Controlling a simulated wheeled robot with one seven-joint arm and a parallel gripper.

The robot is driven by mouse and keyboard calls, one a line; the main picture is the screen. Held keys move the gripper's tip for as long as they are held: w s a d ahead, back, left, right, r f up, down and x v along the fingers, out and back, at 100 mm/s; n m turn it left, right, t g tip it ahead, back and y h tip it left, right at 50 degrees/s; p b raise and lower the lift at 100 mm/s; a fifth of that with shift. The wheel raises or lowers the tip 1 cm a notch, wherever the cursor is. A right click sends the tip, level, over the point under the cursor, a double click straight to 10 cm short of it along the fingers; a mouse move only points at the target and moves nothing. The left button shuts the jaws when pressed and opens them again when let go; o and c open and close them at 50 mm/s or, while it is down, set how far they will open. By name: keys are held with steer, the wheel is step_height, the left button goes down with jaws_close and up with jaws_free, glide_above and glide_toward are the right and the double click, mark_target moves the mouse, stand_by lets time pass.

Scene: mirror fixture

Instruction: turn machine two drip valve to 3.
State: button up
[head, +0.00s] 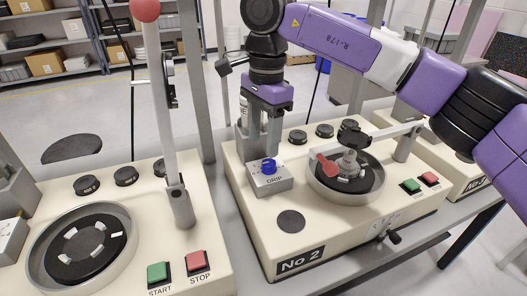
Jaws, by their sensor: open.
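The drip valve of machine No 2 is a blue knob (268,166) on a small grey box (270,182) labelled DRIP, at the left rear of the cream machine No 2 (245,215). The dial marks are too small to read, so I cannot tell the knob's setting. My gripper (262,150) points down just above and behind the knob in the picture. Its grey fingers are open, with nothing seen between them. I cannot tell whether a fingertip touches the knob.
On machine No 2, a round dish (346,178) with a red-handled part (326,166) stands right of the drip box. Green (410,186) and red (429,178) buttons lie farther right. A similar machine (190,240) stands left, with a tall red-balled lever (163,110).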

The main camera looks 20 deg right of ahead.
mark_target(268, 163)
steer(key=shift+w+d+r+h, duration=0.3)
steer(key=shift+w+d, duration=0.1)
steer(key=shift+d, duration=0.25)
steer(key=shift+d+f, duration=0.15)
steer(key=shift+d, duration=0.05)
step_height(268, 163, down, 7)
steer(key=shift+f, duration=0.15)
jaws_close()
